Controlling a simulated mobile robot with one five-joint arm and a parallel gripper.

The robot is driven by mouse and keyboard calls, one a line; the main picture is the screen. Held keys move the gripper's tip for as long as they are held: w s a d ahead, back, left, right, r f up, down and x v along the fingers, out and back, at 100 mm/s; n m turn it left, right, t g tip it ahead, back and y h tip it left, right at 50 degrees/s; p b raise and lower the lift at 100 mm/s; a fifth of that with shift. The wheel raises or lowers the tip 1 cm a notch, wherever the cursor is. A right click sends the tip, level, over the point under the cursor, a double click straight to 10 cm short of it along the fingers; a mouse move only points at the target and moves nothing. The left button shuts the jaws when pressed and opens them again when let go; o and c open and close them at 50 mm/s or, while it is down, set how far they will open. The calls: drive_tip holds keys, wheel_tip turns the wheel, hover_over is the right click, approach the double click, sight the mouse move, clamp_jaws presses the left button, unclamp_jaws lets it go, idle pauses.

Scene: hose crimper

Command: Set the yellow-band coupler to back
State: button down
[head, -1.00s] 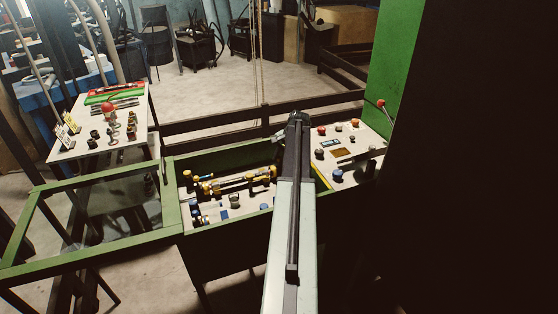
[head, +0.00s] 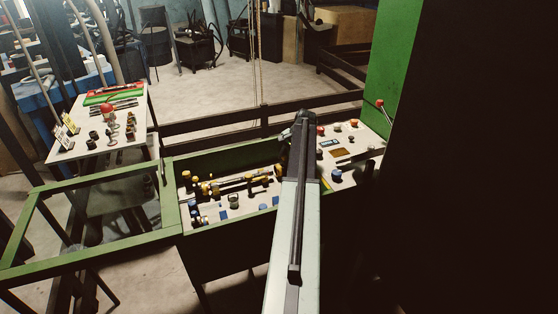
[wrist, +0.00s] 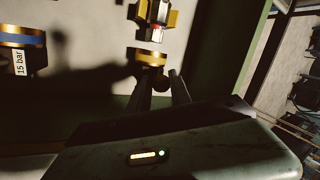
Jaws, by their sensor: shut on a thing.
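In the wrist view, a coupler with a gold-yellow band (wrist: 150,57) sits in front of a pale panel. My gripper (wrist: 161,79) is at its near, dark end, with its two dark fingers shut on it. A yellow and silver fitting with a red mark (wrist: 153,14) lies straight beyond the band. Another coupler with a blue band and a "15 bar" label (wrist: 22,38) stands to the left. In the head view my arm reaches over the right end of the green-framed bay, and the fingertips are hard to make out. I cannot tell the coupler's set position.
In the head view, a bay panel (head: 212,213) carries several yellow, blue and dark fittings. A control panel with buttons and a small screen (head: 338,153) lies to the right. A side table (head: 68,153) with small parts stands at left. A green cabinet wall (head: 384,75) rises at right.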

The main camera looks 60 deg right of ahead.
drive_tip(key=shift+d, duration=0.2)
drive_tip(key=c, duration=1.5)
unclamp_jaws()
drive_tip(key=shift+o, duration=0.2)
drive_tip(key=shift+r, duration=0.1)
drive_tip(key=p+v, duration=0.7)
drive_tip(key=shift+s+r, duration=0.2)
drive_tip(key=shift+r, duration=0.15)
